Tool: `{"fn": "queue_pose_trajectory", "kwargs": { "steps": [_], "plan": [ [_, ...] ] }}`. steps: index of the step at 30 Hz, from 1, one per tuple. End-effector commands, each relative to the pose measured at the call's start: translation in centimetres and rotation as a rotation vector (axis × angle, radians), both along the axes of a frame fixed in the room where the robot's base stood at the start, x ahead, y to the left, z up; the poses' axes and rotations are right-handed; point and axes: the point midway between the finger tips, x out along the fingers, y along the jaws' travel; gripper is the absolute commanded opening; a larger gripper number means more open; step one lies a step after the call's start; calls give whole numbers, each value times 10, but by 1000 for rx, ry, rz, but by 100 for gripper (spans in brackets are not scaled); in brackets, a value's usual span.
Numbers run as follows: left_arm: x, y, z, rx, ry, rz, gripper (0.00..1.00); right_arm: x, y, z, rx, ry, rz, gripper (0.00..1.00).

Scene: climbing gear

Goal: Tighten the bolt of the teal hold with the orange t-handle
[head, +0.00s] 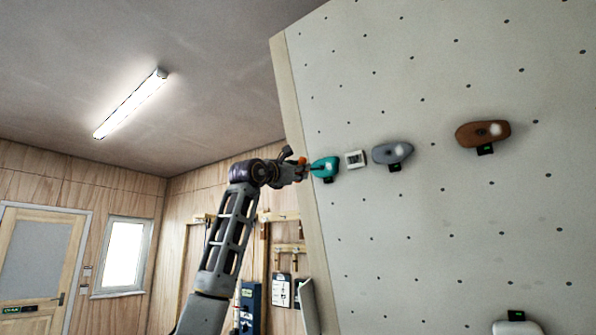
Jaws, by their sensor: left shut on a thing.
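The teal hold (326,167) is on the climbing wall near its left edge, with a small dark tag below it. My left gripper (300,172) is raised at the hold's left side and is shut on the orange t-handle (302,161), of which only a small orange part shows. A thin dark piece reaches from the gripper to the hold's face. I cannot tell whether its tip sits in the bolt, and the bolt itself is hidden or too small to see. My right gripper is not in view.
A small white square panel (355,159), a grey hold (393,153) and a brown hold (483,134) are on the wall to the right. A pale hold (517,327) is low at the right.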

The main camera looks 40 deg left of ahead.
Motion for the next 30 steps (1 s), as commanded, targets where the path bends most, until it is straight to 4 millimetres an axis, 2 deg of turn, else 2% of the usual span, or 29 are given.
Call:
{"fn": "queue_pose_trajectory", "kwargs": {
  "steps": [7, 20, 30],
  "plan": [
    [11, 1, 7, 0, -2, -1, 0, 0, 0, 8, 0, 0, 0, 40],
    [13, 1, 7, -1, -2, 0, 0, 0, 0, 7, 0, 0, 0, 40],
    [22, 3, 10, -2, -2, 0, 0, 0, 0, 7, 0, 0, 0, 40]
  ]
}}
